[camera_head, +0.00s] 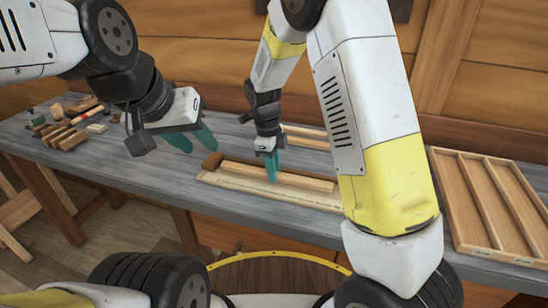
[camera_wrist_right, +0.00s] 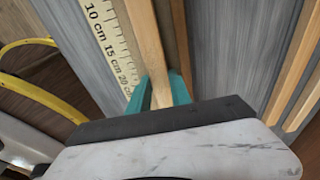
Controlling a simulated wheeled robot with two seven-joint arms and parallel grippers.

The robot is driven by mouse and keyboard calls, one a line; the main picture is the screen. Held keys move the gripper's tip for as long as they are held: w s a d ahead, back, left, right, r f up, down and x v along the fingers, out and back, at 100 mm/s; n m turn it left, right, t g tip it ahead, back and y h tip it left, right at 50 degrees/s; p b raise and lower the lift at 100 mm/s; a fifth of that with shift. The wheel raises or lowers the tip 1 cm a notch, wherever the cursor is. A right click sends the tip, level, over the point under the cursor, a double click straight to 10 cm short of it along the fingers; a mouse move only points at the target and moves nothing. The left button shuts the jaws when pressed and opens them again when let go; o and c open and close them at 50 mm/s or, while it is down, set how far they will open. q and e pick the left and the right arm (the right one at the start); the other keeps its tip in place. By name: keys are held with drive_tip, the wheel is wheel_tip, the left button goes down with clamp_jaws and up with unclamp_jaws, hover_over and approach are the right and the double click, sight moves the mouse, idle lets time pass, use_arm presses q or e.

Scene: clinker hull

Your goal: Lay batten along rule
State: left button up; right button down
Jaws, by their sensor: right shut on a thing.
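The batten (camera_head: 300,179), a long pale wooden strip, lies lengthwise beside the rule (camera_head: 237,184) on the bench, on the rule's far side. The rule is pale with centimetre marks, and it also shows in the right wrist view (camera_wrist_right: 112,40). My right gripper (camera_head: 272,166) points down and is shut on the batten, its teal fingers on either side of the strip (camera_wrist_right: 145,35). Whether the batten touches the surface under it is unclear. My left gripper (camera_head: 191,140) is open and empty above the bench, left of the batten.
A brown block (camera_head: 212,160) sits at the batten's left end. Another pale strip (camera_head: 305,138) lies farther back, partly behind my right arm. A slatted wooden tray (camera_head: 490,205) is at the right. Tools and small blocks (camera_head: 65,128) lie at the bench's left end.

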drive_tip(key=c, duration=1.5)
unclamp_jaws()
drive_tip(key=shift+f, duration=0.15)
drive_tip(key=shift+o, duration=0.2)
wheel_tip(320, 180, up, 12)
drive_tip(key=a, duration=0.1)
drive_tip(key=s+d+r+n+t+y, duration=0.2)
drive_tip(key=s+d+r+n+y, duration=0.1)
drive_tip(key=s+d+r+n, duration=0.6)
drive_tip(key=s+d+r+n+t, duration=0.1)
drive_tip(key=s+d+n+t, duration=0.3)
drive_tip(key=s+n, duration=0.6)
drive_tip(key=d+n, duration=0.2)
drive_tip(key=n, duration=0.1)
drive_tip(key=shift+s+r+t+y, duration=0.2)
drive_tip(key=shift+s+t+y, duration=0.1)
drive_tip(key=shift+s, duration=0.05)
